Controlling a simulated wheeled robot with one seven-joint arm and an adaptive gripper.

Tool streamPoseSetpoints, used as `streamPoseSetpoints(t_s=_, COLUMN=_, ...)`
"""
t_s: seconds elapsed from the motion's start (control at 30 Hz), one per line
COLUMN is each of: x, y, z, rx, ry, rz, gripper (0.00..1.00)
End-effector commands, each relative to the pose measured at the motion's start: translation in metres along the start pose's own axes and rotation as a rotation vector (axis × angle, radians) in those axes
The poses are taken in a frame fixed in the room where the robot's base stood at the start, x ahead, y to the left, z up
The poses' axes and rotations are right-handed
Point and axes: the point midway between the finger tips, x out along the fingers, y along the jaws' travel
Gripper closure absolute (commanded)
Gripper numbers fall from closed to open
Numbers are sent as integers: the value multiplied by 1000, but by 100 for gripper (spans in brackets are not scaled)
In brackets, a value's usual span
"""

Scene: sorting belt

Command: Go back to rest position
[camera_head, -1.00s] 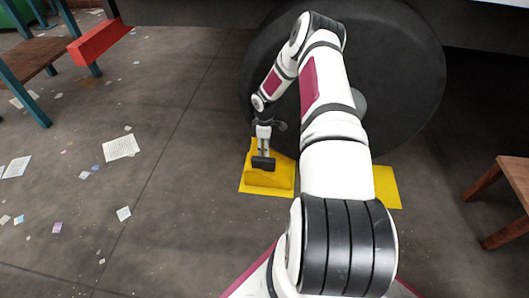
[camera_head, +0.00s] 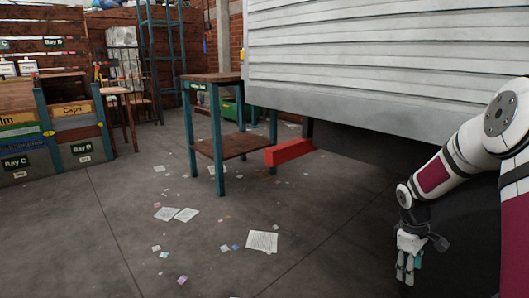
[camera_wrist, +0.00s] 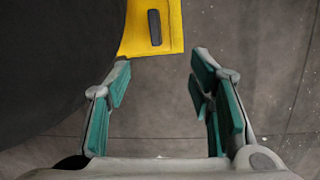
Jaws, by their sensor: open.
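My gripper (camera_head: 408,268) hangs fingers down at the lower right of the head view. In the wrist view my gripper (camera_wrist: 160,85) is open, its teal-padded fingers wide apart with nothing between them. A yellow block with a dark handle (camera_wrist: 155,27) lies beyond the fingertips at the top of the wrist view, apart from them. A large dark round tyre (camera_wrist: 50,65) fills the left of the wrist view. My white arm comes in from the right of the head view.
A teal-legged table (camera_head: 215,80) stands in the middle, with a red bar (camera_head: 289,151) beside it under the white slatted body (camera_head: 400,60). Bay shelves (camera_head: 70,130) stand at left. Papers (camera_head: 262,241) litter the otherwise open floor.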

Motion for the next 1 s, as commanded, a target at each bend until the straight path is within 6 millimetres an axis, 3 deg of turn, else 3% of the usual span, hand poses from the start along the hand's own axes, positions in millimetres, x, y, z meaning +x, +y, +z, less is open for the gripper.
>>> streamPoseSetpoints(t_s=0.03, x=-29, y=-9, z=3, rx=16, ry=-8, rz=17, gripper=52)
streamPoseSetpoints(t_s=0.2, x=-104, y=-47, z=18, rx=94, ry=-30, rz=46, gripper=52)
streamPoseSetpoints(t_s=0.5, x=-206, y=-135, z=63, rx=247, ry=-25, rz=67, gripper=52)
streamPoseSetpoints(t_s=0.73, x=-254, y=-211, z=107, rx=362, ry=11, rz=47, gripper=52)
streamPoseSetpoints(t_s=1.0, x=-275, y=-298, z=165, rx=473, ry=71, rz=-25, gripper=52)
